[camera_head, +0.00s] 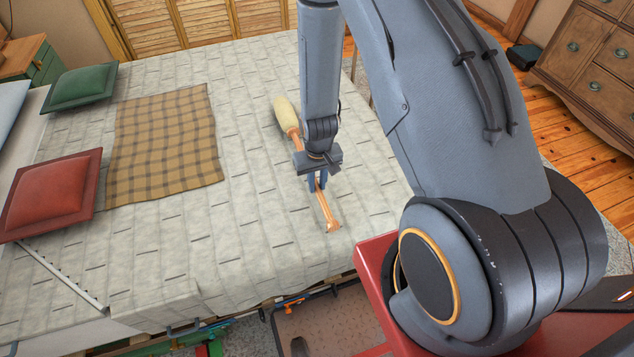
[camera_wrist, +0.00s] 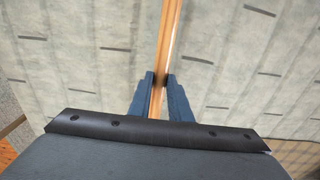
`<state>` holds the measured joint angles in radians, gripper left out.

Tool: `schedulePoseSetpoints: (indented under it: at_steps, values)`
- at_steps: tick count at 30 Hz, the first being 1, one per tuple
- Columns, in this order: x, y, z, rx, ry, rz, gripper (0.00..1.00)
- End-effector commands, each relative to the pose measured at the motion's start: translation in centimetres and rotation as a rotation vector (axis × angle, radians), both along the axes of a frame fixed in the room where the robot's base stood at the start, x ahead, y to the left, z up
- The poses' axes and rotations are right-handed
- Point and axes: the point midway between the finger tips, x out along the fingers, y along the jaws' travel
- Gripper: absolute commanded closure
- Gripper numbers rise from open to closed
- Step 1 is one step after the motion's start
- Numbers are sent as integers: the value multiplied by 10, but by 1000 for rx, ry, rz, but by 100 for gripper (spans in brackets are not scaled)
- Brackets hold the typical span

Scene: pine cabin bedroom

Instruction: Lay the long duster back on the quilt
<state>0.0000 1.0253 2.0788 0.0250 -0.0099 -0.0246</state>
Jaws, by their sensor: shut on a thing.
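The long duster has a pale yellow head (camera_head: 285,111) and a thin orange-brown wooden handle (camera_head: 326,209). It lies along, or just over, the grey-white patterned quilt (camera_head: 255,240) near the bed's right side; I cannot tell whether it touches. Its head points to the back and the handle's end to the front. My gripper (camera_head: 317,184) is shut on the handle from above. In the wrist view, the handle (camera_wrist: 166,50) runs up between the two blue fingers (camera_wrist: 160,88). My gripper hides part of the handle in the head view.
A plaid blanket (camera_head: 165,145), a green cushion (camera_head: 80,86) and a red cushion (camera_head: 52,193) lie on the bed's left. The quilt around the duster is bare. A wooden dresser (camera_head: 585,60) stands at the right. Assorted objects lie below the bed's front edge.

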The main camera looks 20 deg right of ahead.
Motion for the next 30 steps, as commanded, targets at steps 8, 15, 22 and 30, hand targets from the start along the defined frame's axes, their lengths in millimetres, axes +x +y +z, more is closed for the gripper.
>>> schedulePoseSetpoints:
  at_steps: [8,15,22,30]
  values:
    - [0,0,-3,0,-1,0,69]
    - [0,0,-3,0,0,0,61]
    - [0,0,4,0,-1,0,61]
    - [0,0,38,0,-3,1,61]
